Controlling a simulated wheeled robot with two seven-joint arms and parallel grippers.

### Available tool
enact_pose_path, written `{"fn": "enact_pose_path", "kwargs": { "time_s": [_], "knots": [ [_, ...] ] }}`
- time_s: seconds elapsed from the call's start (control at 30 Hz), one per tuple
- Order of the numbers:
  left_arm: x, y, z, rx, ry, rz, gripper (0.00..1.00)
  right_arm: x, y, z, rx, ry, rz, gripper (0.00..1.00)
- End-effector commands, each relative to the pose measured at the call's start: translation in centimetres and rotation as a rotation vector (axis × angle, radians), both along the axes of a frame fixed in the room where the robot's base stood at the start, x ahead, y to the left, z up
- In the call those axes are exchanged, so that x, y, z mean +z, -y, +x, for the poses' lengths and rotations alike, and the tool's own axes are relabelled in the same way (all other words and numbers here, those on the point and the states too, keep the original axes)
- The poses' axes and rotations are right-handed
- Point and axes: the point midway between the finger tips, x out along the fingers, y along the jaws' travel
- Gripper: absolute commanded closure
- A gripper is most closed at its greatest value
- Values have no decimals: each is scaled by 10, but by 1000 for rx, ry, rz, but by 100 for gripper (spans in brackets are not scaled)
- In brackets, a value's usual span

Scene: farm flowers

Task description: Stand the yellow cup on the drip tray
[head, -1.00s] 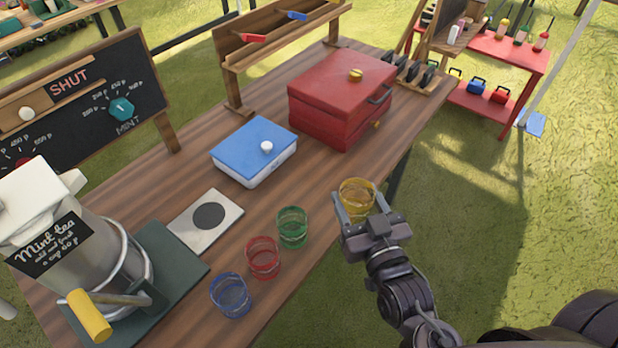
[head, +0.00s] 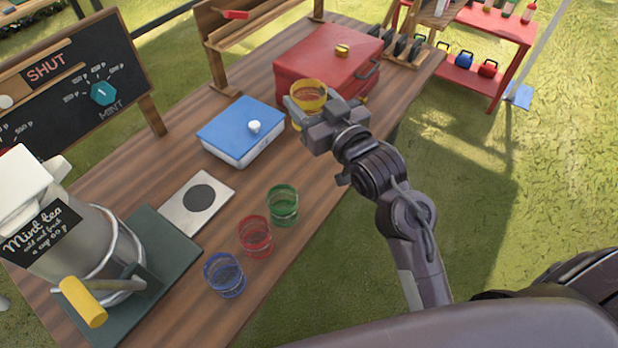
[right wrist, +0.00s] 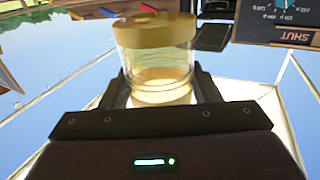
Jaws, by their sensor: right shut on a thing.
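The yellow cup (head: 308,90) is a clear glass with a yellow band at the rim. My right gripper (head: 313,108) is shut on it and holds it roughly upright in front of the red box. In the right wrist view the cup (right wrist: 155,62) sits between the two fingers. A pale square plate with a dark disc (head: 172,207) lies flat on the table beside the mint tea urn (head: 95,240); it may be the drip tray. The plate is bare. My left gripper is not in view.
Green (head: 283,205), red (head: 255,236) and blue (head: 224,274) cups stand in a row along the table's near edge. A blue-lidded white box (head: 240,132) and a red box (head: 325,65) stand farther back. The urn has a green base (head: 165,260).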

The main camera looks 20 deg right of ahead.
Motion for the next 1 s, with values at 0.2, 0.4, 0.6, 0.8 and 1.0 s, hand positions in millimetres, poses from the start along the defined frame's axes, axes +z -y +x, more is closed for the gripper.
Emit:
{"fn": "enact_pose_path", "kwargs": {
  "time_s": [0.2,0.4,0.6,0.8,1.0],
  "knots": [
    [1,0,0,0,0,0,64,-38,0,-1,-1,-9,2,71],
    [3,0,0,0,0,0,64,-92,0,-1,-1,-7,1,71],
    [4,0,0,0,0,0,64,-136,0,0,-1,-3,1,71],
    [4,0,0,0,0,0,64,-154,0,0,-1,0,1,71],
    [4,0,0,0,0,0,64,-183,0,0,0,-2,0,71]
  ]
}}
